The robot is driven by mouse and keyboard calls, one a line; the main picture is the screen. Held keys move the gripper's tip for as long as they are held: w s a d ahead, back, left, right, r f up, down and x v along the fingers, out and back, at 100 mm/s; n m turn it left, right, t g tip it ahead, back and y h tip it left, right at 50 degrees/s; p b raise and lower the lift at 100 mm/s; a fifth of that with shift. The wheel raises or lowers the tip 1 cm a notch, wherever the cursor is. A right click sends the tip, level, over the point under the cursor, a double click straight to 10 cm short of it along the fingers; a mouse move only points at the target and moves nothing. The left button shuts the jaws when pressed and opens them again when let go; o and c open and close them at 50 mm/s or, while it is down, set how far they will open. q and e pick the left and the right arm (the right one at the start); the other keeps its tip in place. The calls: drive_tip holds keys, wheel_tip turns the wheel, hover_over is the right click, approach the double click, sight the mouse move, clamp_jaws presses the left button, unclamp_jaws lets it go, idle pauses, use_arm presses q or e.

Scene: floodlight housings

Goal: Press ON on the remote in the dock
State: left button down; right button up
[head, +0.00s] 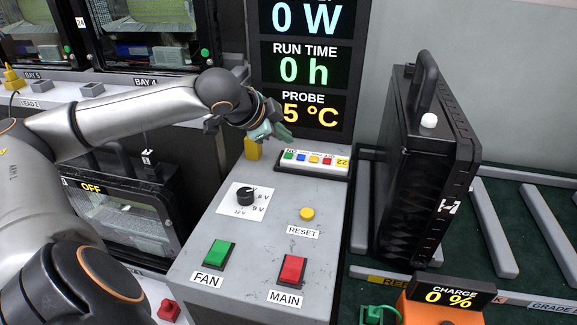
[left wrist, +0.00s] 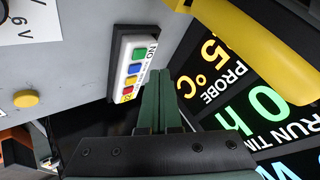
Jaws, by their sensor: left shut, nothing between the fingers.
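The white remote (head: 308,158) lies in a dark dock at the back of the grey console, with a row of coloured buttons. Its green button (head: 289,155) is at the left end, beside lettering partly covered by my gripper. In the left wrist view the remote (left wrist: 127,93) is tilted, with the green button (left wrist: 139,53) near the letters "NO", which look upside down. My left gripper (head: 272,133) is shut and empty, above and behind the remote's left end. Its green fingers (left wrist: 159,78) appear just beside the remote; contact cannot be made out.
The console carries a black knob (head: 246,197), a yellow RESET button (head: 307,214), a green FAN button (head: 219,253) and a red MAIN button (head: 291,269). A display panel (head: 309,85) stands behind. A black case (head: 425,170) stands at right. A yellow part (head: 252,149) is near the gripper.

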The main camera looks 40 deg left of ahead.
sight(293, 152)
use_arm(q)
drive_tip(key=shift+f+b, duration=0.35)
drive_tip(key=shift+f, duration=0.4)
use_arm(e)
drive_tip(key=shift+s+d+f, duration=0.35)
drive_tip(key=shift+s+f, duration=0.05)
drive_tip(key=shift+f, duration=0.25)
drive_tip(key=shift+w+a+r, duration=0.2)
drive_tip(key=shift+a+r, duration=0.05)
drive_tip(key=shift+a, duration=0.05)
drive_tip(key=shift+d+f, duration=0.15)
drive_tip(key=shift+d, duration=0.05)
idle(0.3)
use_arm(q)
drive_tip(key=shift+f, duration=0.15)
drive_tip(key=shift+f, duration=0.25)
use_arm(e)
drive_tip(key=shift+s+f, duration=0.15)
use_arm(q)
drive_tip(key=shift+f, duration=0.4)
use_arm(e)
drive_tip(key=shift+a, duration=0.15)
idle(0.5)
use_arm(q)
drive_tip(key=shift+r+p, duration=0.75)
drive_tip(key=shift+r, duration=0.05)
use_arm(e)
drive_tip(key=shift+r, duration=0.95)
